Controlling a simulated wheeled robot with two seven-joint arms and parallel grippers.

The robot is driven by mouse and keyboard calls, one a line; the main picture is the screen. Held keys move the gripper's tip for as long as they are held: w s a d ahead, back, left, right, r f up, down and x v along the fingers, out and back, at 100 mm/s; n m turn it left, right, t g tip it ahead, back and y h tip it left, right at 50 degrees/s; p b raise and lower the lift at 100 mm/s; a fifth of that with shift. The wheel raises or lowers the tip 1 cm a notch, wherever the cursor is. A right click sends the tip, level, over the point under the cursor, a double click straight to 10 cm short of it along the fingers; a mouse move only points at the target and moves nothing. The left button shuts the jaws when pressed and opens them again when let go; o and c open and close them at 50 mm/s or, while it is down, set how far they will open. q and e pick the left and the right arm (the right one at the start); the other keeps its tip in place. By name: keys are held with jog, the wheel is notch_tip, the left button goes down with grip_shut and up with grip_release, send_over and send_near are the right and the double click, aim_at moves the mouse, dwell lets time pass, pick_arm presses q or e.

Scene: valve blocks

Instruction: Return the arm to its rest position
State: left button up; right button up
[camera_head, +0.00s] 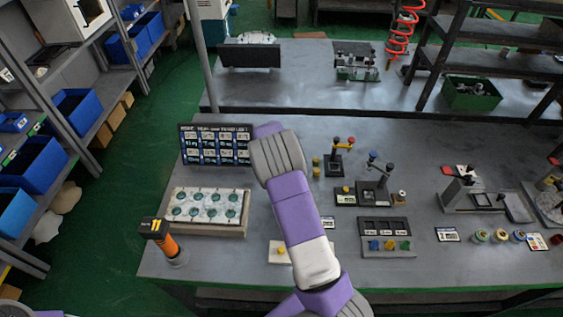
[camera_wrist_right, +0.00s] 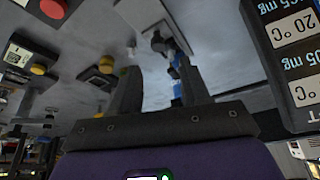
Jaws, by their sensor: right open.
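My right arm, purple and white, crosses the table from the bottom in the head view. Its gripper is hidden there behind the arm's own links. In the right wrist view my right gripper (camera_wrist_right: 158,85) is open, with its two dark fingers apart. A grey and blue fitting (camera_wrist_right: 172,55) shows beyond and partly behind the right-hand finger; I see no grip on it. My left gripper is not in view. Valve blocks with coloured knobs (camera_head: 372,191) stand on the table (camera_head: 300,262) right of the arm.
A dark label board (camera_head: 215,146) stands beside the arm; a label panel (camera_wrist_right: 293,62) also shows close in the wrist view. A row of coloured knobs (camera_head: 388,245) lies right.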

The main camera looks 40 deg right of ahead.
jog(key=shift+s+a+r, duration=0.15)
jog(key=shift+r, duration=0.4)
